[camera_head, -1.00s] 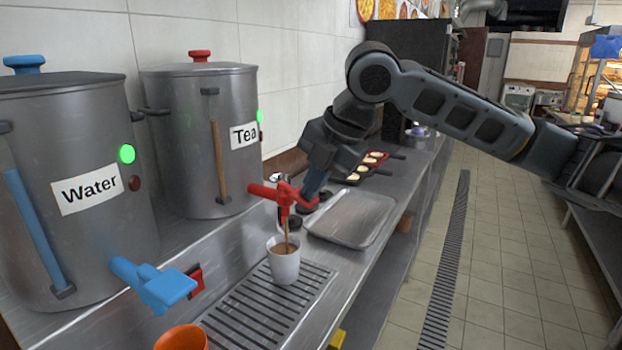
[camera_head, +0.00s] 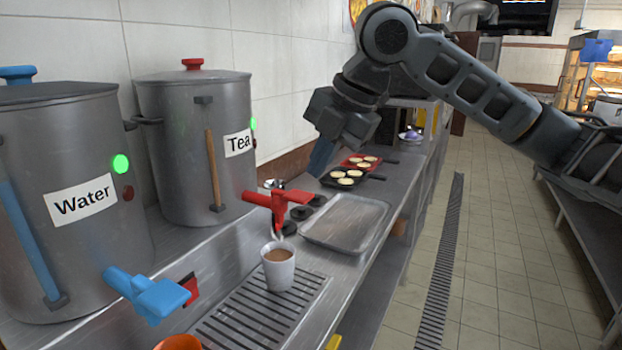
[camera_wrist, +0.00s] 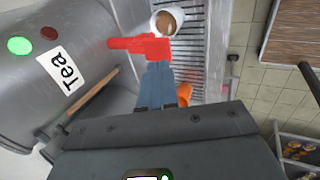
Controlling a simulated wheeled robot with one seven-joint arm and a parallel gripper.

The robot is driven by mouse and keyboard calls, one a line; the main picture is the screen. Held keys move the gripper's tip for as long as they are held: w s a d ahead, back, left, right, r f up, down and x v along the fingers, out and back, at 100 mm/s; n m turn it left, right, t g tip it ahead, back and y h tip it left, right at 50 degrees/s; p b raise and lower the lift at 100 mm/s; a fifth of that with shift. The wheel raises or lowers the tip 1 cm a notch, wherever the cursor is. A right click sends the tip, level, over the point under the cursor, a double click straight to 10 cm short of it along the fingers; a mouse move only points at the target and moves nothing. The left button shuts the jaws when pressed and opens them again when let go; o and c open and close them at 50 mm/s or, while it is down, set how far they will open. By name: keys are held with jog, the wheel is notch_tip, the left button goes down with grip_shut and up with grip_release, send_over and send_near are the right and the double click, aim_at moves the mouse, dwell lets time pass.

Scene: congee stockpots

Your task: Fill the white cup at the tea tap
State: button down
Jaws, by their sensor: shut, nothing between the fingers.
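The white cup (camera_head: 279,275) stands upright on the drip grate under the red tea tap (camera_head: 278,202), with brown liquid near its rim. No brown stream shows between spout and cup. The tap belongs to the steel pot labelled Tea (camera_head: 195,150). My gripper (camera_head: 317,172) is shut and empty, above and to the right of the tap, apart from it. In the wrist view, the closed blue-grey fingers (camera_wrist: 156,86) point toward the red tap (camera_wrist: 140,47), and the cup (camera_wrist: 183,22) shows beyond it, partly covered.
The Water pot (camera_head: 70,220) with its blue tap (camera_head: 150,295) stands at left. An orange cup (camera_head: 178,343) is at the bottom edge. An empty metal tray (camera_head: 345,222) lies right of the tea tap, with pans of pale rounds (camera_head: 345,178) behind. The drip grate's (camera_head: 235,325) front is clear.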

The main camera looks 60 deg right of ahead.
jog(key=shift+v, duration=1.1)
jog(key=shift+d, duration=0.15)
dwell(0.8)
